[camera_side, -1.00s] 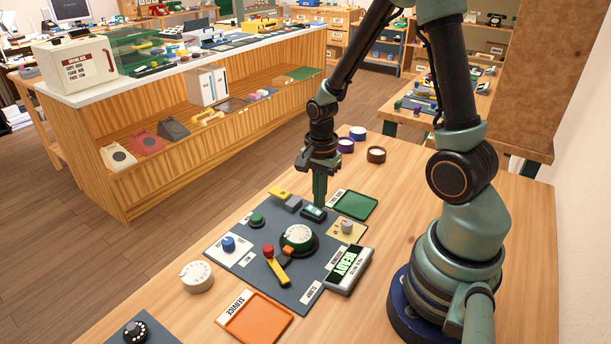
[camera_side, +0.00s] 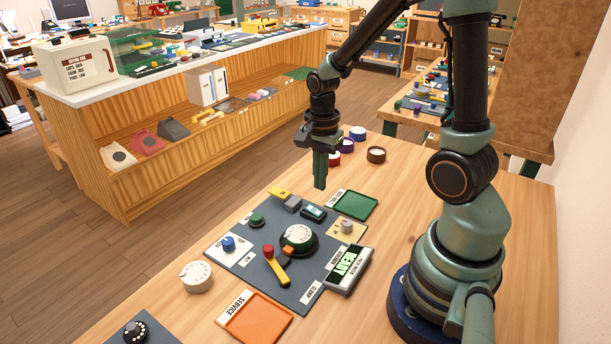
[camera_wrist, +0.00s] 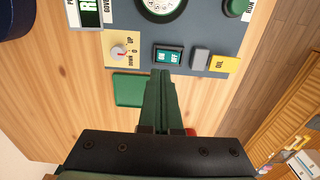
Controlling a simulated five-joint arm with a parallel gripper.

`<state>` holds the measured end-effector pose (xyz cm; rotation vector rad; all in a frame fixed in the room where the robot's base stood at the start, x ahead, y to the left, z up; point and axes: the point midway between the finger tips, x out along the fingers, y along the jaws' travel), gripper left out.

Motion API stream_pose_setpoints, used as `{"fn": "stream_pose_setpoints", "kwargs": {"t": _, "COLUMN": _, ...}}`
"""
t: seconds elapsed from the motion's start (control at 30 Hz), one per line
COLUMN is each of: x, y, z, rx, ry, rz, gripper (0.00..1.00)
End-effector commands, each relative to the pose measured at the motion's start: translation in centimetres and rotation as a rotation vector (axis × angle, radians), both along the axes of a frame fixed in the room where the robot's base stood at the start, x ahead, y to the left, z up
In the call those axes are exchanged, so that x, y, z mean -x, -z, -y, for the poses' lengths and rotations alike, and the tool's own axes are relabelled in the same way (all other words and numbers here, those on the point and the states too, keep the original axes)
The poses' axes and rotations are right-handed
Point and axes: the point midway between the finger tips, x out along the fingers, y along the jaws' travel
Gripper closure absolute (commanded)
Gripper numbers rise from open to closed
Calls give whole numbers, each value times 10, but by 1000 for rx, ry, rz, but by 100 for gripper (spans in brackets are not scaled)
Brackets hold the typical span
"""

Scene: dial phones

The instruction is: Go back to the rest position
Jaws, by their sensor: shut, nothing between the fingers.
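My gripper (camera_side: 320,170) is shut and empty. In the side view it hangs pointing down above the far edge of the grey panel (camera_side: 223,262), clear of it. In the wrist view its closed fingers (camera_wrist: 160,98) point toward a green rocker switch (camera_wrist: 168,56) marked ON and OFF. That switch (camera_side: 313,213) lies just below the fingertips in the side view, with a gap between. The panel also carries a white dial (camera_side: 298,236), a yellow lever with a red knob (camera_side: 277,268), a blue knob (camera_side: 228,243) and a lit display (camera_side: 347,262).
A green tray (camera_side: 356,206) and an orange tray (camera_side: 254,319) lie beside the panel. Several small round pots, including a brown one (camera_side: 376,155), stand at the back. The table's right side is bare.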

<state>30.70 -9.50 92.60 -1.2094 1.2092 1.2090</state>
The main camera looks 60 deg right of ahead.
Motion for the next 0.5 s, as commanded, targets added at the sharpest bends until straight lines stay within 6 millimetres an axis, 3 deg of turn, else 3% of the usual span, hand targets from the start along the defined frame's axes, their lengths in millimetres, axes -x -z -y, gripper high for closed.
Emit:
{"fn": "stream_pose_setpoints", "kwargs": {"t": 0.13, "x": -1, "y": -4, "z": -2, "rx": 3, "ry": -28, "rz": 10, "gripper": 100}}
{"fn": "stream_pose_setpoints", "kwargs": {"t": 0.23, "x": -4, "y": -18, "z": -8, "rx": 16, "ry": -130, "rz": 45, "gripper": 100}}
{"fn": "stream_pose_setpoints", "kwargs": {"t": 0.5, "x": -5, "y": -85, "z": -45, "rx": 117, "ry": -704, "rz": 209, "gripper": 100}}
